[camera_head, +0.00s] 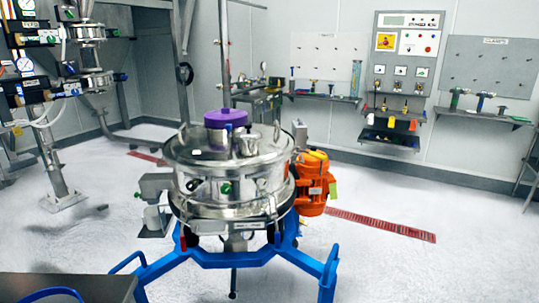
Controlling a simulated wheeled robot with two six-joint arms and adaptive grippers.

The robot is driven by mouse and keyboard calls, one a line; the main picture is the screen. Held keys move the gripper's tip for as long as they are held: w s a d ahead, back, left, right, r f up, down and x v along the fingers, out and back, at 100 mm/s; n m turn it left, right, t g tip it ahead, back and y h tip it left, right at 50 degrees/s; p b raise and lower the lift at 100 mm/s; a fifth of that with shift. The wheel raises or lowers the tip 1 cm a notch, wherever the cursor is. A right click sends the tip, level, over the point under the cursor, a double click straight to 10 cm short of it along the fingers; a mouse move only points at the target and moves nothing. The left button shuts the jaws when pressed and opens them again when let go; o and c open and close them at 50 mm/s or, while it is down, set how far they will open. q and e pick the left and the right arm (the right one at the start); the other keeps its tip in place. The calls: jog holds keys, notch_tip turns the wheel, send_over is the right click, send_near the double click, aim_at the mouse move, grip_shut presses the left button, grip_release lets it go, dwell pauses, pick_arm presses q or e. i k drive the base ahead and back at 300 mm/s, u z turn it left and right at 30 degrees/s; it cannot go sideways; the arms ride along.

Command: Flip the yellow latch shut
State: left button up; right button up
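A round steel sifter (229,175) stands on a blue frame (238,258) in the middle of the head view. A purple lid or cap (226,118) sits on its top, beside a small steel cup-like part (248,146). An orange motor (313,185) is mounted at its right side, with a small yellow part (318,155) at the top. I cannot tell whether this yellow part is the latch, or whether it is open or shut. Neither of my grippers is in view.
Steel piping and valve equipment (92,60) stands at the left. A tool shelf (325,97) and a control panel (404,45) are on the back wall. A dark flat surface (85,288) fills the lower left corner. The floor at the right is open, with a red drain grate (385,224).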

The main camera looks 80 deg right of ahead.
aim_at(325, 158)
jog(key=u, duration=1)
jog(key=k, duration=2.4)
jog(key=z, duration=2.45)
